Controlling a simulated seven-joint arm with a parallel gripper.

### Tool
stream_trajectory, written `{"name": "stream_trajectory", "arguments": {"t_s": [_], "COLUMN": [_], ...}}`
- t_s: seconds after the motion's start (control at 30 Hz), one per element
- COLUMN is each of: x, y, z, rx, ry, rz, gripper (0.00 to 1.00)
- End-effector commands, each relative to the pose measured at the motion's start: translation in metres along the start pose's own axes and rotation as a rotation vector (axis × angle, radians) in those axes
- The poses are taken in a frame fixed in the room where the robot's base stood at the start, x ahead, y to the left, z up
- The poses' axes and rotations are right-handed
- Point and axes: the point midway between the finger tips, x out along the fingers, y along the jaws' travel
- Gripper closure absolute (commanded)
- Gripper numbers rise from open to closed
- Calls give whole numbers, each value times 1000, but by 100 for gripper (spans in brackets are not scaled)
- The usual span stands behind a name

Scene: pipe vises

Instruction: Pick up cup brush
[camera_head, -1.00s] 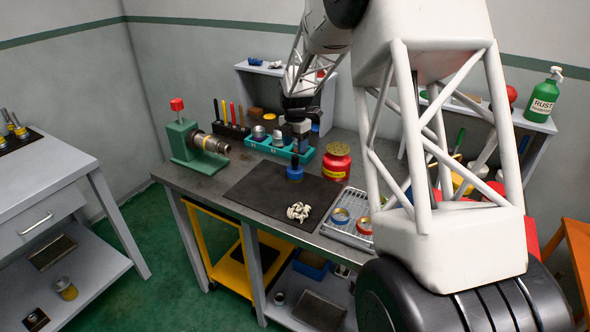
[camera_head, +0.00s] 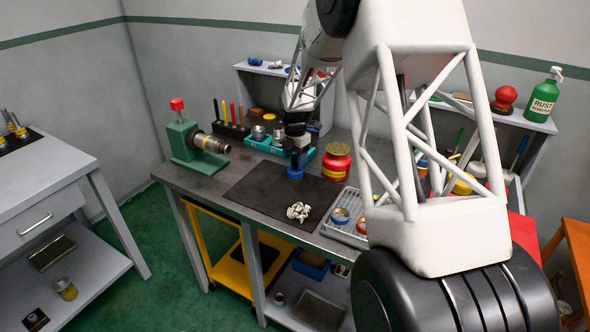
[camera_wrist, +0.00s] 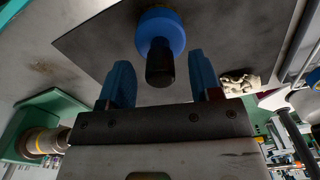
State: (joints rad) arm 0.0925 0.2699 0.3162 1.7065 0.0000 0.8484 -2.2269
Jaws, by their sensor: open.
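A blue round piece with a black upright handle, which I take to be the cup brush (camera_head: 295,176), stands on the dark mat (camera_head: 250,188) on the bench. It also shows in the wrist view (camera_wrist: 160,32), blue body above and black handle below. My gripper (camera_head: 296,161) is directly over it in the head view and hides its handle there. In the wrist view my gripper (camera_wrist: 161,74) is open, its two blue fingers apart. The handle's end appears between the fingers, with gaps on both sides. I cannot tell whether anything touches.
A red can (camera_head: 336,162) stands close to the right. A crumpled white rag (camera_head: 298,212) lies on the mat in front. A teal tray (camera_head: 262,146) with metal parts is behind, a green vise (camera_head: 184,146) is left, and a wire tray (camera_head: 352,238) is at the right.

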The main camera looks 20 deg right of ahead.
Motion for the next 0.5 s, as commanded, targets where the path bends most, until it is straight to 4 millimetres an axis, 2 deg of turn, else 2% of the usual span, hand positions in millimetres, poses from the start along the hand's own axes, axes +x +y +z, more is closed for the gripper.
{"name": "stream_trajectory", "arguments": {"t_s": [0.2, 0.5], "x": [22, 25], "y": [0, 0], "z": [0, 0], "rx": [0, 0], "ry": [1, 0], "rz": [-1, 0], "gripper": [42, 42]}}
